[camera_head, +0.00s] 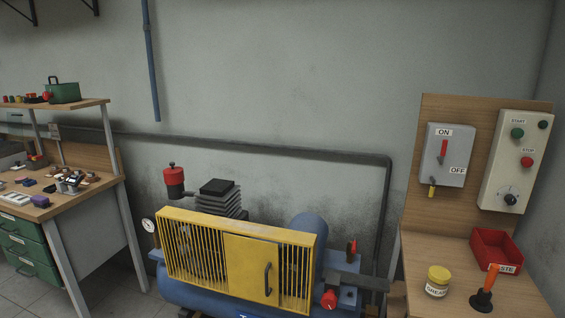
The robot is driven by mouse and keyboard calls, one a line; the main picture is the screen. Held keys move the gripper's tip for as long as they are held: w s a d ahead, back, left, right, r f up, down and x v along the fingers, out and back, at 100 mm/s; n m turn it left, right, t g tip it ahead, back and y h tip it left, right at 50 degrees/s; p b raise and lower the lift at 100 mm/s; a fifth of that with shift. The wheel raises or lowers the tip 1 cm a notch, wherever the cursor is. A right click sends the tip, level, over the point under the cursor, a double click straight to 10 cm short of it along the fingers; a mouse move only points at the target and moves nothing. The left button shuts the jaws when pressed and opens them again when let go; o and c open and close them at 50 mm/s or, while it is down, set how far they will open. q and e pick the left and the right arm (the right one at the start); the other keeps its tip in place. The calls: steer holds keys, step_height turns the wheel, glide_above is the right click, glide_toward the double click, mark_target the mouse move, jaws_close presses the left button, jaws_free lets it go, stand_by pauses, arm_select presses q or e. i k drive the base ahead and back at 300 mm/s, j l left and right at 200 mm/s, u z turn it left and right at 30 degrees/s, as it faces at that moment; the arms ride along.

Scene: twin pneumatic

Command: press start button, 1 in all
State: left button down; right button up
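The green start button (517,133) sits under a START label, high on a pale control box (501,180). The box is mounted on a wooden back panel at the right. A small dark green round part (543,125) is to the right of the button. A red stop button (526,162) and a black rotary knob (510,199) are lower on the box. I cannot tell whether the start button is pushed in. Neither of my grippers shows in the head view.
A grey switch box (457,170) has its red lever up, by ON. A red bin (495,251), a yellow-lidded grease jar (438,280) and an orange-handled tool (486,288) stand on the bench below. A yellow-guarded compressor (250,266) fills the middle; a workbench (60,205) is left.

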mark_target(517, 133)
steer(key=z, duration=1.3)
